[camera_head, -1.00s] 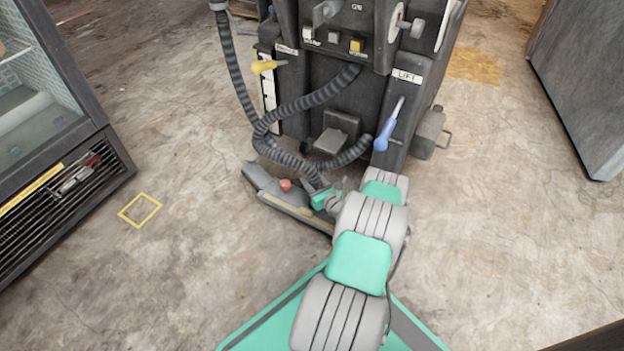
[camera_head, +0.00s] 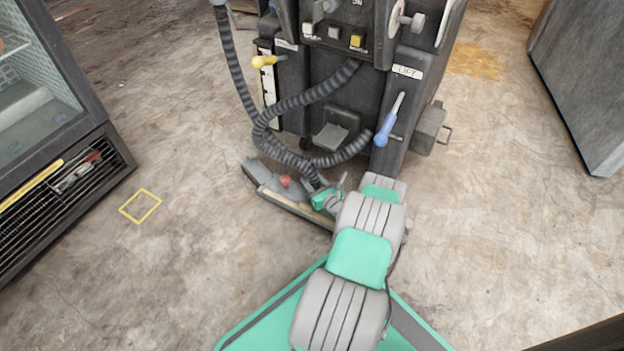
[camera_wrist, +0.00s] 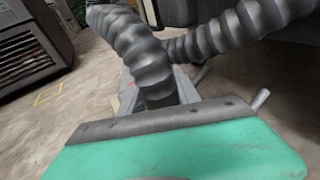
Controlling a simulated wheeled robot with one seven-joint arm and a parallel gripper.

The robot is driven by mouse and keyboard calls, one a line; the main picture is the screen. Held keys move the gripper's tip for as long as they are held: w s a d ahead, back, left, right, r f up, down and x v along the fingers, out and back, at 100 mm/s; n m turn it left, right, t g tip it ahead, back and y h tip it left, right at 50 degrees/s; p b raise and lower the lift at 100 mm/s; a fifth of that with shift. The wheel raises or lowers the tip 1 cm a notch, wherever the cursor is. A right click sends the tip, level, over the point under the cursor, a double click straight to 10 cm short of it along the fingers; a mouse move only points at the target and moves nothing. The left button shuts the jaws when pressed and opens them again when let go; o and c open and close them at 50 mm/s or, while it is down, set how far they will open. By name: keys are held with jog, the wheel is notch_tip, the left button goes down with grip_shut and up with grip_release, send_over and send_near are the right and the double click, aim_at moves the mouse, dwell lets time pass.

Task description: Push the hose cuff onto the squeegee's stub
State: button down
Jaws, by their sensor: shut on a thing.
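The grey ribbed hose (camera_head: 283,152) loops down from the floor machine to the squeegee (camera_head: 262,178) on the floor. In the wrist view the hose (camera_wrist: 135,50) runs down to a smooth dark cuff (camera_wrist: 160,97) just beyond my gripper's edge. My gripper (camera_head: 325,196) is shut on the hose's lower end, over the middle of the squeegee. In the wrist view my gripper's green and grey body (camera_wrist: 165,125) covers the lower part. The stub is hidden behind the cuff and gripper, so I cannot tell how far the cuff sits on it.
The black machine (camera_head: 335,95) stands right behind the squeegee, with a yellow-knobbed lever (camera_head: 262,62) and a blue lever (camera_head: 387,130). A red knob (camera_head: 286,181) is on the squeegee. A glass-fronted freezer (camera_head: 50,120) stands at left.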

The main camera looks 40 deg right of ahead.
aim_at(318, 187)
jog(key=shift+f, duration=0.35)
jog(key=c, duration=0.8)
grip_release()
jog(key=p+v, duration=0.3)
jog(key=v, duration=0.4)
jog(key=shift+r, duration=0.1)
jog(key=shift+s+a, duration=0.1)
jog(key=shift+s, duration=0.3)
